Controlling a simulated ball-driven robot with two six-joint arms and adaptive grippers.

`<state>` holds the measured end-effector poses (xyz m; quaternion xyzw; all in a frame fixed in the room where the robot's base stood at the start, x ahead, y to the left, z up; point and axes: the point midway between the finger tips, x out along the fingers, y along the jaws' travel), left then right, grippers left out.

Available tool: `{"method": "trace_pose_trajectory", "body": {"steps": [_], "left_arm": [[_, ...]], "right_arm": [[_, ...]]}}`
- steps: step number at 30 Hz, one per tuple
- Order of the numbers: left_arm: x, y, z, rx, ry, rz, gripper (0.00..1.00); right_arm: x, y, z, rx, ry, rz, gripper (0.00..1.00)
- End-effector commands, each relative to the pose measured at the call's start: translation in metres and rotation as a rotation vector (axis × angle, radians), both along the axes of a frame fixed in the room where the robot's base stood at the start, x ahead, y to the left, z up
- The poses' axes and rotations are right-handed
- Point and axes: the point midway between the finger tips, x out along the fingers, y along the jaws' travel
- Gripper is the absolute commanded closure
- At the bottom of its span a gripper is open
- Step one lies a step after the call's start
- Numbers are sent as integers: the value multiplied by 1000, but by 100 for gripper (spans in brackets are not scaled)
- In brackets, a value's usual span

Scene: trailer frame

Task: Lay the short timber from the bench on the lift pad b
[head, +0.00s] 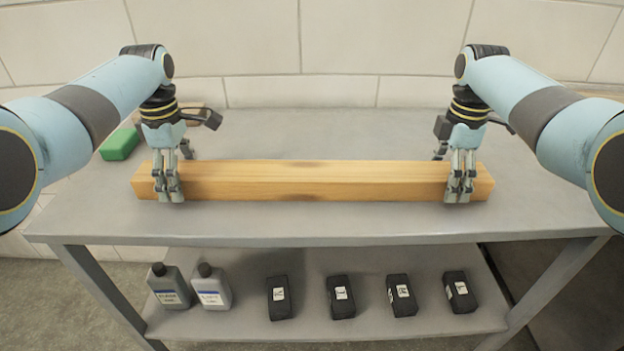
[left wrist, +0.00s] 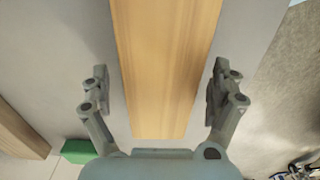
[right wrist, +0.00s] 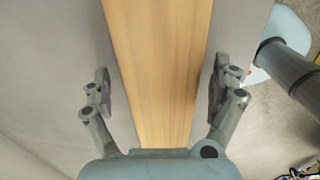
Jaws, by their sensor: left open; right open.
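The short timber (head: 315,182) is a light wooden beam lying lengthwise across the grey bench (head: 320,225). My left gripper (head: 178,175) is open and straddles the timber near its left end. In the left wrist view the timber (left wrist: 165,60) runs between the two spread fingers (left wrist: 160,95), with a gap on each side. My right gripper (head: 450,178) is open and straddles the timber near its right end. In the right wrist view the timber (right wrist: 160,70) also lies between the spread fingers (right wrist: 160,95), clear of both. The lift pad b is not recognisable in these views.
A green block (head: 120,144) and a brown wooden piece (head: 203,118) lie at the bench's back left. The lower shelf (head: 240,322) holds two grey bottles (head: 190,287) and several black boxes (head: 341,296). A pale panelled wall (head: 380,40) stands behind.

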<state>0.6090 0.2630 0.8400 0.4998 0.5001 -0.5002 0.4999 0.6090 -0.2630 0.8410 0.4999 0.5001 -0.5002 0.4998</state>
Motion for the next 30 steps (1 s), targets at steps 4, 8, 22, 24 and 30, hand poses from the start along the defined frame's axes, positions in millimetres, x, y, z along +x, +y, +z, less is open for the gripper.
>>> {"method": "trace_pose_trajectory", "body": {"steps": [4,8,22,24,30], "left_arm": [[0,0,-10,0,1,0,6],[0,0,-12,0,-1,0,6],[0,0,-12,0,0,0,41],[0,0,-12,0,0,0,50],[0,0,-12,0,-1,0,76]], "right_arm": [[0,0,-10,0,1,0,6],[0,0,-12,0,0,0,6],[0,0,-12,0,0,0,41],[0,0,-12,0,0,0,50],[0,0,-12,0,-1,0,76]]}}
